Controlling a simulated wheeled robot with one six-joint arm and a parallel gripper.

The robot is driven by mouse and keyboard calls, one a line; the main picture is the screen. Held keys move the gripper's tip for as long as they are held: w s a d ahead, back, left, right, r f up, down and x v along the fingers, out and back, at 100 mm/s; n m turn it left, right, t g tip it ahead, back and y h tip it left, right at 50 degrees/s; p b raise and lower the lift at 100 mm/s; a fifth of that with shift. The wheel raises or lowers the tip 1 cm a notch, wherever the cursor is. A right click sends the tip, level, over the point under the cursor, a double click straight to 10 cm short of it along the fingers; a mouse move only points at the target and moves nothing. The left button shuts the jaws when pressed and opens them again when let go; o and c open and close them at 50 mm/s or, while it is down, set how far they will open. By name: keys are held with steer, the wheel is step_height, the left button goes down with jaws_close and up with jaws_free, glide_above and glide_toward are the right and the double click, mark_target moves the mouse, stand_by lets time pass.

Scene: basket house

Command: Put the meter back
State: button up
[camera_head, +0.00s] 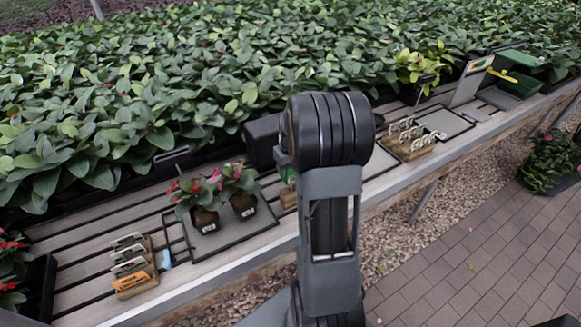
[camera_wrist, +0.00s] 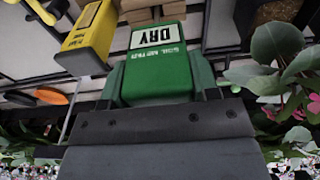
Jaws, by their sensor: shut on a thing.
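A green soil meter (camera_wrist: 157,75) with a white label reading "DRY" fills the middle of the wrist view. My gripper (camera_wrist: 160,88) is shut on it, one finger on each side. The meter's lower end is hidden. In the head view only a small green patch of the meter (camera_head: 288,175) shows beside my arm, which hides most of the gripper. A wooden block (camera_head: 288,197) lies just below that patch on the bench; wood also shows behind the meter in the wrist view (camera_wrist: 150,12). I cannot tell whether the meter touches it.
A yellow device (camera_wrist: 90,38) stands close beside the meter. Two potted flowering plants (camera_head: 222,195) are on a tray left of my arm. Wooden racks with pale tags stand at far left (camera_head: 132,265) and right (camera_head: 410,137). Dense leafy plants (camera_head: 200,80) line the back of the bench.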

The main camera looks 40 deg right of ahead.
steer(key=shift+f, duration=0.1)
stand_by(0.3)
steer(key=shift+f+b, duration=1.4)
steer(key=shift+f, duration=0.45)
steer(key=o, duration=1.1)
steer(key=shift+r, duration=0.1)
steer(key=r, duration=0.4)
steer(key=s+r, duration=0.1)
steer(key=r, duration=0.8)
steer(key=shift+s+a+r+p, duration=0.1)
steer(key=shift+s+r+p, duration=0.1)
steer(key=shift+r+p, duration=0.15)
